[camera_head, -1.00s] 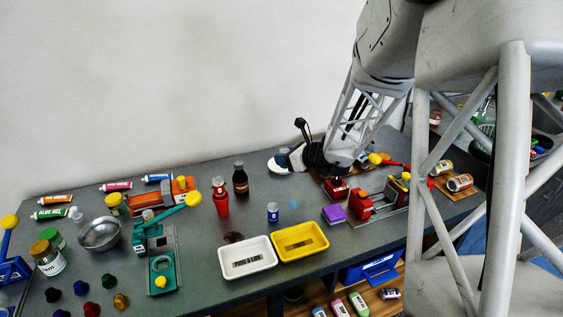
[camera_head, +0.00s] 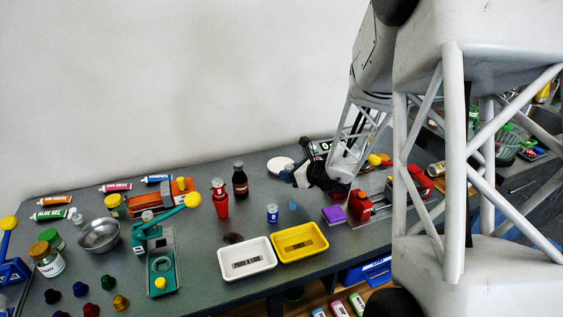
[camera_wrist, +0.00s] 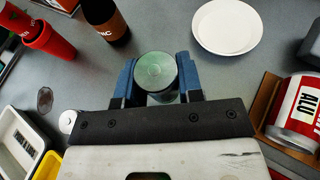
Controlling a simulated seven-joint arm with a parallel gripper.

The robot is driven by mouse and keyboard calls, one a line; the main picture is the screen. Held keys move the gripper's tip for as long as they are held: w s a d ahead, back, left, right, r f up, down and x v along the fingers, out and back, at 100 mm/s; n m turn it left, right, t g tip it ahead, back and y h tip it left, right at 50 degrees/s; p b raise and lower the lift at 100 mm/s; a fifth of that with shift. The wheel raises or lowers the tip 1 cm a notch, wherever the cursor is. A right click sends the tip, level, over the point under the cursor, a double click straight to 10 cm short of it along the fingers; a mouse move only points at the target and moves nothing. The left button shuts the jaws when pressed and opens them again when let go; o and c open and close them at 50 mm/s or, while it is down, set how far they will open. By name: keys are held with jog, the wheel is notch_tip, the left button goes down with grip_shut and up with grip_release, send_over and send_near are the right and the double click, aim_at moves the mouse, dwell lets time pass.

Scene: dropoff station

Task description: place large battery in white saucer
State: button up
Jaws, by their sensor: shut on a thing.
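My gripper (camera_wrist: 160,85) is shut on a cylinder with a grey-green round top, which I take for the large battery (camera_wrist: 155,70). In the wrist view it stands between the two blue fingers, and its lower part is hidden. In the head view my gripper (camera_head: 290,175) is at the back of the table, where the battery is small and hard to make out. The white saucer (camera_wrist: 228,27) is empty and lies to the upper right of the battery in the wrist view, apart from it. It also shows in the head view (camera_head: 280,163), just behind my gripper.
A dark sauce bottle (camera_head: 240,182) and a red bottle (camera_head: 220,202) stand left of my gripper. A small blue-and-white cylinder (camera_head: 272,213) stands in front. White (camera_head: 246,278) and yellow (camera_head: 322,228) trays lie at the front edge. A red can (camera_wrist: 298,110) is at the right.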

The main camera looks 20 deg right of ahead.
send_over(282, 168)
jog(key=shift+w+f, duration=0.15)
jog(key=shift+f, duration=0.55)
jog(key=shift+f, duration=0.1)
jog(key=shift+f, duration=1.65)
jog(key=shift+f, duration=0.1)
jog(key=o, duration=1)
jog(key=shift+v, duration=6.05)
